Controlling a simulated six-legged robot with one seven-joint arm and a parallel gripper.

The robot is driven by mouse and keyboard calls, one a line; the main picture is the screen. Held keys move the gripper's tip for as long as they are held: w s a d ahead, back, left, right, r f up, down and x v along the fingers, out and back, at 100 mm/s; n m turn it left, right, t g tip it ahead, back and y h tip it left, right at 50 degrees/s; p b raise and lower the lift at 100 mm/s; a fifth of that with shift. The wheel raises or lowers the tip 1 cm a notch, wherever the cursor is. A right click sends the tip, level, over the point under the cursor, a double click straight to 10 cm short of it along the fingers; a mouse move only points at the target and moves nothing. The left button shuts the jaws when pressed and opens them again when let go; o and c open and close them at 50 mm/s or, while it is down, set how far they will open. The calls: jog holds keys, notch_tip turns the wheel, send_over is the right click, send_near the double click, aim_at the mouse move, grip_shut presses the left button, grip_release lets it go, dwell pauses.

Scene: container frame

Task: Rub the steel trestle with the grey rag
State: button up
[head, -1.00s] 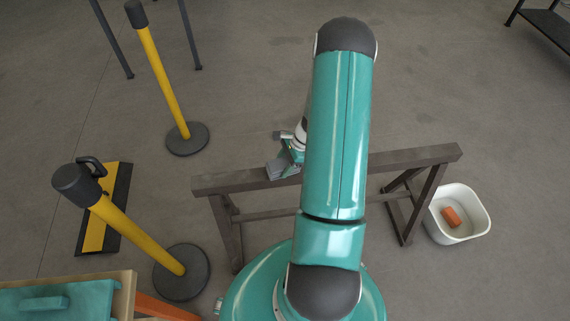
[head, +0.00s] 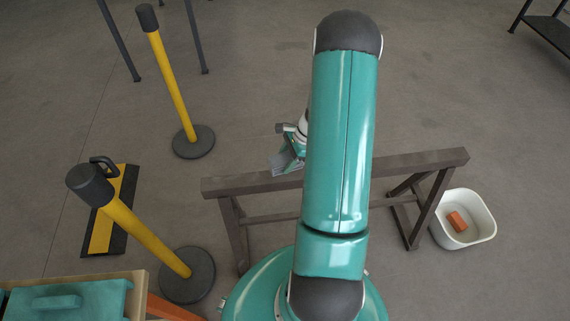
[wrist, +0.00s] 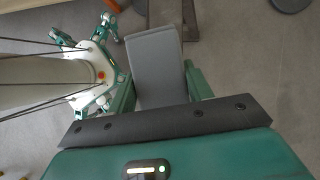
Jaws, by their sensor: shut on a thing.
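The steel trestle (head: 400,165), a dark grey-brown beam on splayed legs, stands across the middle of the head view. My arm hides part of its beam. My gripper (head: 291,153) is near the beam's left half, partly behind my arm. In the wrist view my gripper (wrist: 160,92) is shut on the grey rag (wrist: 156,62), a flat folded pad between the green fingers. In the head view the rag (head: 284,164) shows at the beam's far upper edge. I cannot tell whether it touches the beam.
Two yellow posts with dark bases (head: 194,141) (head: 187,275) stand on the left, near a yellow-and-black board (head: 123,215). A white tub (head: 480,228) holding an orange block (head: 457,221) sits beyond the trestle's right end. A crate (head: 139,290) is at lower left.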

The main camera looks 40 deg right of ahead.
jog(key=shift+r, duration=1.5)
